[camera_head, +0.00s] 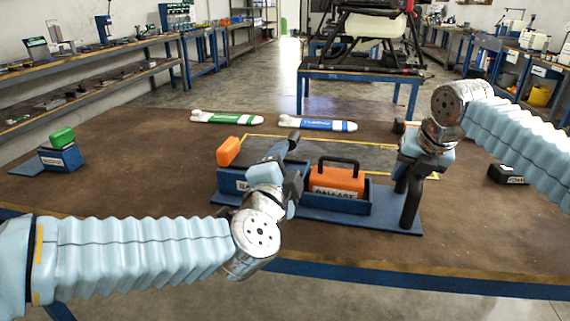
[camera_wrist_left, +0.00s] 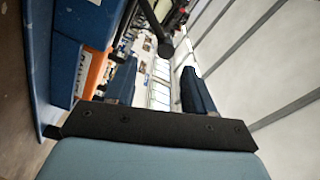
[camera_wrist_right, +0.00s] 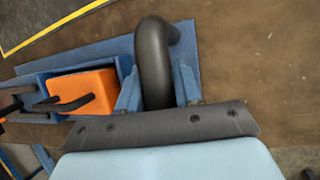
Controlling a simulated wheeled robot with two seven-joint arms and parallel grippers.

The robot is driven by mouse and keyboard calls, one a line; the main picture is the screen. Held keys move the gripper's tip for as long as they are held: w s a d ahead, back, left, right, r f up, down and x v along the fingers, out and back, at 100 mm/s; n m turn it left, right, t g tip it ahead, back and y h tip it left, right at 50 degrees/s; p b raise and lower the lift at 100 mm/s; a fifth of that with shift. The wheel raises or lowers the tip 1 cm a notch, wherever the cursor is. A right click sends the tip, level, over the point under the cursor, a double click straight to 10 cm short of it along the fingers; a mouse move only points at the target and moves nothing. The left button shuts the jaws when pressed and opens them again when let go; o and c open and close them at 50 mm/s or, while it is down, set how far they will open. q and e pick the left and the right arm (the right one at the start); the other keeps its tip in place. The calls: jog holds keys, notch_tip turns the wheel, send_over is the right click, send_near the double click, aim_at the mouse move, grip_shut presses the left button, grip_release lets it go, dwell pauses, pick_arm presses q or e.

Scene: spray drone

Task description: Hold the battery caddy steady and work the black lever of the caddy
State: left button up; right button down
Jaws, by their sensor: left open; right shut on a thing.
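The blue battery caddy (camera_head: 340,204) stands on a blue base plate on the table. Its right bay holds an orange ballast block (camera_head: 338,181) with a black handle. My right gripper (camera_head: 412,170) is shut on the thick black curved handle (camera_wrist_right: 152,62) at the caddy's right end. My left gripper (camera_head: 281,166) is open over the caddy's left bay. The black lever (camera_wrist_left: 165,47) shows between and beyond its fingers in the left wrist view, apparently not gripped. In the head view the lever's end (camera_head: 293,138) rises behind my left gripper, which hides its lower part.
An orange block (camera_head: 228,151) shows at the caddy's left end. A green-topped blue box (camera_head: 62,152) stands far left. Green (camera_head: 227,118) and blue (camera_head: 318,124) marked white tubes lie behind. A black box (camera_head: 506,174) lies at right. The front table edge is clear.

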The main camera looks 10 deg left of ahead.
jog(key=c, duration=0.7)
grip_release()
